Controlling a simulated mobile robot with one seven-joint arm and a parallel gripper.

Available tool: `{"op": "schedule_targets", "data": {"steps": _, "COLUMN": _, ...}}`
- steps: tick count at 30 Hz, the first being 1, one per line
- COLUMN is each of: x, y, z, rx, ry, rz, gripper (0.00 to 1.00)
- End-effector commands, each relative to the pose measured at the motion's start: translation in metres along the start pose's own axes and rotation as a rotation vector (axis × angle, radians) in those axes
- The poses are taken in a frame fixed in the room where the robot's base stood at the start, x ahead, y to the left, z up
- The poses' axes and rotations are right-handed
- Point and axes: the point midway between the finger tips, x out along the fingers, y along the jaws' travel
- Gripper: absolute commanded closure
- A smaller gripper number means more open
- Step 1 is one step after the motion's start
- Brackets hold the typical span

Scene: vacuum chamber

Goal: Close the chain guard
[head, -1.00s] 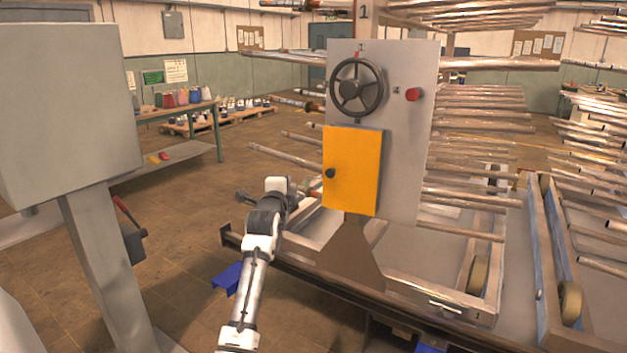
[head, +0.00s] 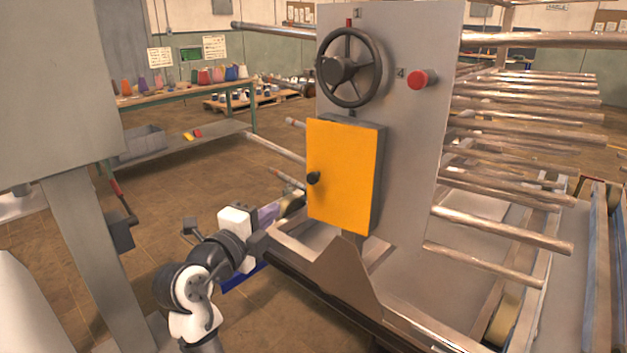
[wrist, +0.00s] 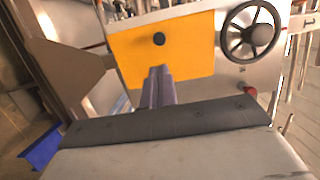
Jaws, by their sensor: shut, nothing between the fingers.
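The chain guard appears to be the yellow-orange door (head: 345,175) on the grey upright panel, below the handwheel. It has a black round knob (head: 313,178) near its left edge and a shallow grey side behind its right edge. I cannot tell whether it is fully flush. In the wrist view the yellow door (wrist: 190,55) lies ahead, with its knob (wrist: 159,39) just beyond the fingertips. My gripper (head: 272,213) is shut and empty, to the left of the door and lower than the knob. Its fingers (wrist: 160,72) overlap the door in the wrist view; contact cannot be judged.
A black handwheel (head: 349,67) and a red button (head: 422,79) are on the grey panel (head: 412,150). Metal rods (head: 500,228) stick out at right. A grey cabinet on a post (head: 80,230) stands at left. Open floor lies between.

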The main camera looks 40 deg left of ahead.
Motion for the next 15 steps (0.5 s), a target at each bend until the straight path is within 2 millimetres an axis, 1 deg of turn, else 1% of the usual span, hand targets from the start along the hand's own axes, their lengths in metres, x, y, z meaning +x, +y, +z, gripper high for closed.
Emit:
{"op": "schedule_targets", "data": {"steps": 2, "x": -0.004, "y": 0.001, "z": -0.003, "rx": 0.007, "ry": 0.003, "rz": 0.002, "gripper": 1.00}}
{"op": "schedule_targets", "data": {"steps": 5, "x": 0.001, "y": 0.000, "z": -0.003, "rx": 0.009, "ry": 0.006, "rz": 0.004, "gripper": 1.00}}
{"op": "schedule_targets", "data": {"steps": 8, "x": 0.015, "y": -0.002, "z": -0.004, "rx": 0.007, "ry": 0.008, "rz": 0.004, "gripper": 1.00}}
{"op": "schedule_targets", "data": {"steps": 11, "x": 0.035, "y": -0.003, "z": -0.004, "rx": 0.006, "ry": 0.008, "rz": 0.005, "gripper": 1.00}}
{"op": "schedule_targets", "data": {"steps": 15, "x": 0.067, "y": -0.003, "z": -0.004, "rx": 0.005, "ry": 0.007, "rz": 0.005, "gripper": 1.00}}
